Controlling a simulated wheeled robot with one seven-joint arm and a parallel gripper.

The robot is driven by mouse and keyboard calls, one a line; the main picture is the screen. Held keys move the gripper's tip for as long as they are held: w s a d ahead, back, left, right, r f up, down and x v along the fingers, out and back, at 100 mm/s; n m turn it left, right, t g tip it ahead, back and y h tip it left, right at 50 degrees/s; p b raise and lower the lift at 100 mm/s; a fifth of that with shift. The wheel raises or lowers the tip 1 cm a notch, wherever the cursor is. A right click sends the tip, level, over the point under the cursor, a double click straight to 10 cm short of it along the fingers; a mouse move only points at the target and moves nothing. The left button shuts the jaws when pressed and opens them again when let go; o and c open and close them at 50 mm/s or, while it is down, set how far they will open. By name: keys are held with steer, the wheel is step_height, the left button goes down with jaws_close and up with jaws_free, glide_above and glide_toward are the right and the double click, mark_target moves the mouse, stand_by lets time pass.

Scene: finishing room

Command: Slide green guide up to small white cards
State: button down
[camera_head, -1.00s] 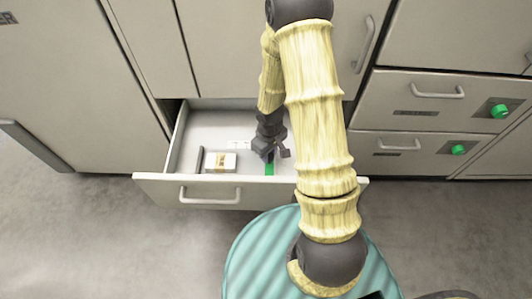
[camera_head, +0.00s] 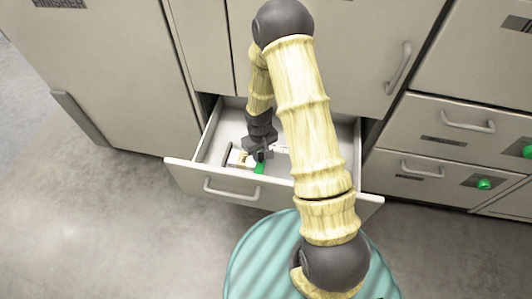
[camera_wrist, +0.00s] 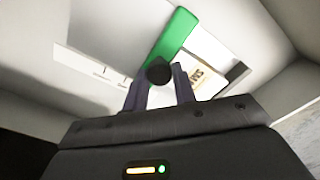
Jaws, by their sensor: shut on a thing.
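The green guide (camera_head: 259,168) is a flat strip in the open drawer, partly hidden by my gripper in the head view. It also shows in the wrist view (camera_wrist: 176,30), with a dark round knob (camera_wrist: 158,70) on it. My gripper (camera_wrist: 160,82) is shut on this knob; it also shows in the head view (camera_head: 261,153). The small white cards (camera_head: 236,159) lie left of the guide, with a tan band around them. In the wrist view the cards (camera_wrist: 202,62) lie right beside the guide's edge; I cannot tell whether they touch.
A dark bar (camera_head: 227,153) stands on the cards' other side. The open drawer (camera_head: 215,171) has raised walls around it. A white label (camera_head: 281,149) lies on its floor. The drawer floor right of the guide looks clear.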

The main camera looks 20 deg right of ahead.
mark_target(259, 155)
steer(key=shift+a, duration=0.15)
steer(key=c, duration=1.1)
jaws_free()
step_height(259, 155, up, 17)
steer(key=p, duration=0.5)
steer(key=shift+r, duration=0.2)
